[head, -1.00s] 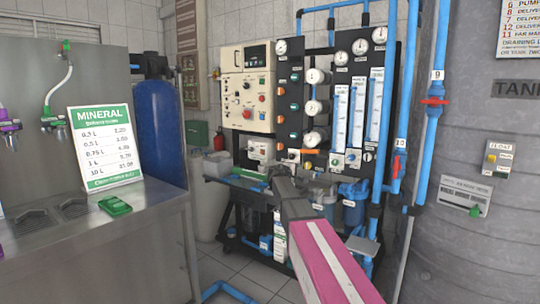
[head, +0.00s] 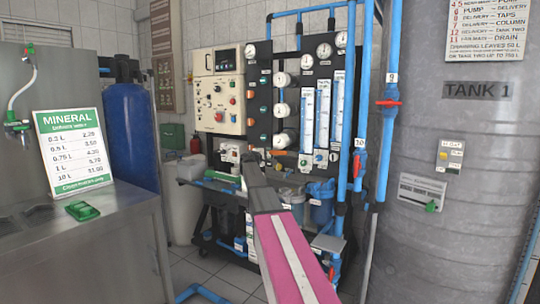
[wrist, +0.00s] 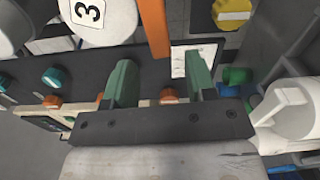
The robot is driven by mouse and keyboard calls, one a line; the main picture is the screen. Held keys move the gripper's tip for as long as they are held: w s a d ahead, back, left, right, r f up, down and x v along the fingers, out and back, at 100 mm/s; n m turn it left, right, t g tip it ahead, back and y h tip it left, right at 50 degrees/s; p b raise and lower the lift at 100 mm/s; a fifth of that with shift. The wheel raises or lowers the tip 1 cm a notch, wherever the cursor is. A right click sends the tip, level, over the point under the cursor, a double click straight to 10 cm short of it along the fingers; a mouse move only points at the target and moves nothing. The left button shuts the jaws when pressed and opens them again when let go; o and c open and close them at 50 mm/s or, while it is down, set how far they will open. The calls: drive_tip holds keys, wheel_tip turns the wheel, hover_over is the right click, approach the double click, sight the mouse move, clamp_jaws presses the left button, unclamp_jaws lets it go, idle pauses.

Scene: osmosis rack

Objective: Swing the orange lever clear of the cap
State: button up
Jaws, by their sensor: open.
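In the wrist view, an orange lever (wrist: 154,35) comes down from the top edge, and its lower end lies between the green fingertips of my gripper (wrist: 161,68). The fingers are apart and open; I cannot tell whether either touches the lever. A white round cap (wrist: 100,22) marked 3 is left of the lever, and a yellow round part (wrist: 232,12) is to its right. I cannot tell which is the task's cap. In the head view, my gripper (head: 250,153) is at the rack's front, and its fingers are too small to make out.
The rack's panel (head: 308,75) carries gauges, knobs and flow tubes. Blue pipes (head: 371,130) run down its right side, by the grey tank (head: 450,150). A steel counter (head: 130,215) with a price sign (head: 72,152) stands left. White fittings (wrist: 285,112) are close right of my gripper.

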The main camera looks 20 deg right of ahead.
drive_tip(key=shift+x, duration=1.95)
drive_tip(key=c, duration=0.9)
drive_tip(key=shift+s+r+m, duration=0.1)
drive_tip(key=shift+r+m, duration=0.15)
drive_tip(key=shift+m, duration=0.55)
drive_tip(key=shift+r+m, duration=0.25)
drive_tip(key=shift+m, duration=0.55)
drive_tip(key=o, duration=0.9)
approach(272, 151)
drive_tip(key=shift+v, duration=0.95)
